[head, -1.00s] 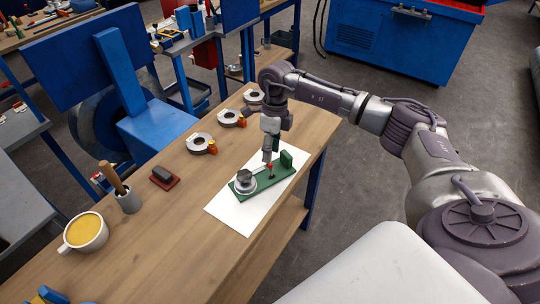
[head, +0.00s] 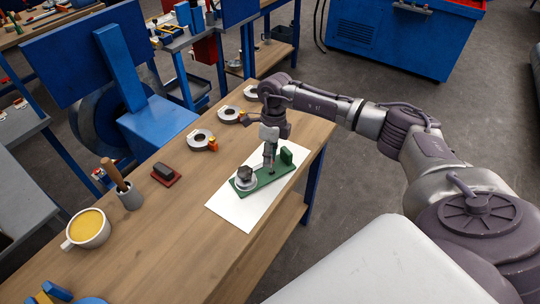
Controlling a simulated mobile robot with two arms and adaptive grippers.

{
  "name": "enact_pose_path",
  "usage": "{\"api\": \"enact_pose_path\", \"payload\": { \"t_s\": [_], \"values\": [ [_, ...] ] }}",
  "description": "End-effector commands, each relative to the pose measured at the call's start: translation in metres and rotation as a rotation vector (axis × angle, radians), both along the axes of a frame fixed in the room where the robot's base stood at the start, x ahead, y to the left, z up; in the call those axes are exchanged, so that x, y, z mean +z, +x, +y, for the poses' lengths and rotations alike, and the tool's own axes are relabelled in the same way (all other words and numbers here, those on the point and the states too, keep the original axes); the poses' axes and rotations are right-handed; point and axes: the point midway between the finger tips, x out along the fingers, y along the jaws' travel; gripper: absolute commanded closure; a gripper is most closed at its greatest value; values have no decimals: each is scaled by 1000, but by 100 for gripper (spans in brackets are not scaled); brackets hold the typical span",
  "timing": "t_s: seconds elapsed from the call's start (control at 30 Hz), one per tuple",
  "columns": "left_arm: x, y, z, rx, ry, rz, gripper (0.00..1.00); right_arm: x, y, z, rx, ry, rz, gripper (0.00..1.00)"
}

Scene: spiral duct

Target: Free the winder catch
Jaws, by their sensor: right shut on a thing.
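The winder is a green base (head: 262,184) lying on a white sheet on the wooden bench. A round metal drum with a dark knob (head: 245,177) sits at its left end, and a green upright block (head: 287,156) stands at its right end. My right gripper (head: 270,165) reaches down over the middle of the base, shut on the small upright catch lever there. The lever's red tip is mostly hidden by the fingers. My left gripper is not in view.
Several metal ring clamps (head: 201,139) lie along the bench's far edge. A red-based dark block (head: 165,173), a grey pot with a wooden-handled tool (head: 130,196) and a mug of yellow liquid (head: 87,228) stand to the left. Bare bench lies left of the white sheet (head: 237,211).

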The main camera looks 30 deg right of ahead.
Motion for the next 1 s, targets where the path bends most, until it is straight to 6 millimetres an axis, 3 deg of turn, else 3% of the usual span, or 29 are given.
{"api": "enact_pose_path", "payload": {
  "t_s": [0.3, 0.63, 0.67, 0.8, 1.0],
  "values": [
    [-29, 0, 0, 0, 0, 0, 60, -6, 9, 0, -2, 0, 124, 100],
    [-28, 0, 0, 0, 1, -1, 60, -3, 9, 0, 0, 1, 148, 100],
    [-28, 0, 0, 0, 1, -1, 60, -3, 9, 0, 0, 1, 148, 77],
    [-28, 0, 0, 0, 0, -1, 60, -3, 9, 0, 0, 0, 148, 54],
    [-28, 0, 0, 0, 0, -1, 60, -3, 9, 0, 0, 0, 147, 53]
  ]
}}
